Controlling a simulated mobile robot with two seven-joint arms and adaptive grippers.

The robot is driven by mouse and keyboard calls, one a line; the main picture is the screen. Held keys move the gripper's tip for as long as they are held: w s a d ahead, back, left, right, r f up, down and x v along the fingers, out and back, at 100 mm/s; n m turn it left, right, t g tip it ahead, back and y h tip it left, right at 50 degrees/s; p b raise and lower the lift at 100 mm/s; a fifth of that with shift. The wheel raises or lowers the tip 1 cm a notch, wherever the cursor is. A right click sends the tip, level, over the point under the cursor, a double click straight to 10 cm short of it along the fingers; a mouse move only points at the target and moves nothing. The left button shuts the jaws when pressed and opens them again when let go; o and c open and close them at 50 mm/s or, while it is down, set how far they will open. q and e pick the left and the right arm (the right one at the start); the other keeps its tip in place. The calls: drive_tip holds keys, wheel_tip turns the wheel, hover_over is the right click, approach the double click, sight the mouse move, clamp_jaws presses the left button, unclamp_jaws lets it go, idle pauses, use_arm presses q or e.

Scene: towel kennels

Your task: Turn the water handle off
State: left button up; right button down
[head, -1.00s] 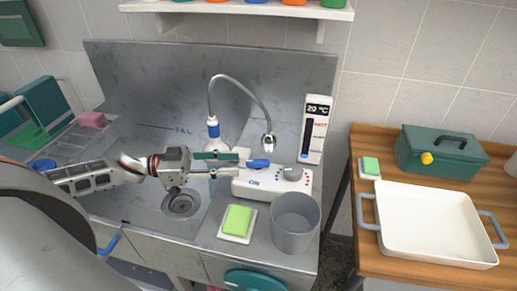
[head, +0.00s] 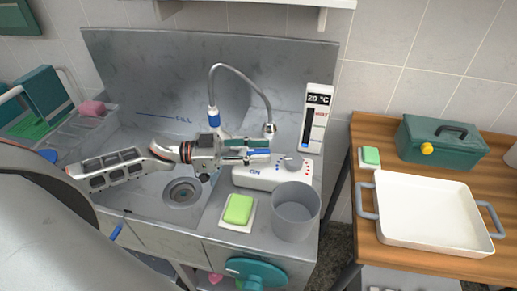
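The white control box (head: 262,178) sits on the steel counter right of the sink. It carries "ON" lettering and a grey knob (head: 293,162). My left gripper (head: 262,151) reaches over the box's back left part from the left, with its fingers pointing right. It covers the place of the blue handle; a little blue shows by the fingertips, and I cannot tell whether they grip it. The curved grey faucet (head: 240,76) rises behind, with its spout end (head: 269,129) just above the fingertips. I see no water stream. My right gripper is not in view.
A grey bin (head: 294,212) and a green sponge (head: 238,209) stand in front of the box. A temperature panel (head: 315,118) reading 20 °C stands behind right. The sink drain (head: 182,192) is left. A wooden table with a white tray (head: 376,226) is at right.

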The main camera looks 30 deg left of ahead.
use_arm(q)
clamp_jaws()
drive_tip(key=shift+w+m+g+h+b, duration=0.1)
drive_tip(key=shift+m+g+h+b, duration=0.4)
drive_tip(key=shift+m+g+b, duration=0.4)
drive_tip(key=shift+m+g+h+b, duration=0.4)
drive_tip(key=shift+m+g+b, duration=0.4)
drive_tip(key=shift+g, duration=0.6)
unclamp_jaws()
